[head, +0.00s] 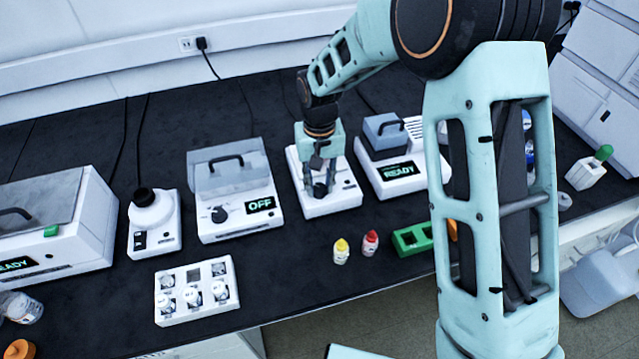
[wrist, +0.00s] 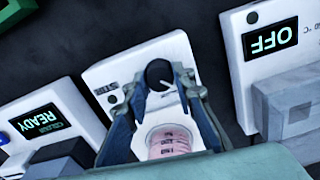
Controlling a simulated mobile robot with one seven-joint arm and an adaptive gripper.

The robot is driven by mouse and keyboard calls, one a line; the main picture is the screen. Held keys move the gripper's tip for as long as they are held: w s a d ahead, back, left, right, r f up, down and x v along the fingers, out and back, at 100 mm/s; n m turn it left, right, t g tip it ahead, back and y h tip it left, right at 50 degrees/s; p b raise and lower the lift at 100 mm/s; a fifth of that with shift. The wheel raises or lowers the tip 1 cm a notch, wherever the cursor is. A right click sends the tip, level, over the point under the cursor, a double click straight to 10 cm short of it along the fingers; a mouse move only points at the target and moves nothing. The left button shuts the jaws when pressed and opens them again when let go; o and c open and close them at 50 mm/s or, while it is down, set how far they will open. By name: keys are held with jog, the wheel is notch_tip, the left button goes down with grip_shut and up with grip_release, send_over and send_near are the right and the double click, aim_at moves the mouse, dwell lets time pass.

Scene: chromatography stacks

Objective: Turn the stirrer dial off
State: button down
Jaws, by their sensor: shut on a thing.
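The stirrer (head: 343,203) is a white box on the black bench, near the middle of the head view. Its round black dial (wrist: 158,74), with a pale pointer line, is on the front part of the top; it also shows in the wrist view between my fingers. My gripper (head: 320,188) reaches down from above and is shut on the dial, one finger on each side. In the wrist view, my gripper (wrist: 161,82) straddles the dial. A vessel with pink contents (wrist: 168,142) stands on the stirrer behind the dial, partly hidden by my fingers.
Left of the stirrer is a lidded device reading OFF (head: 260,205); right is one reading READY (head: 398,171). Yellow-capped (head: 341,252) and red-capped (head: 370,243) bottles and a green rack (head: 413,239) stand in front. A white vial rack (head: 196,291) lies front left.

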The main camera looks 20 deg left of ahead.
aim_at(319, 187)
jog(key=shift+n, duration=1.7)
jog(key=c, duration=1.6)
grip_release()
notch_tip(319, 187, up, 12)
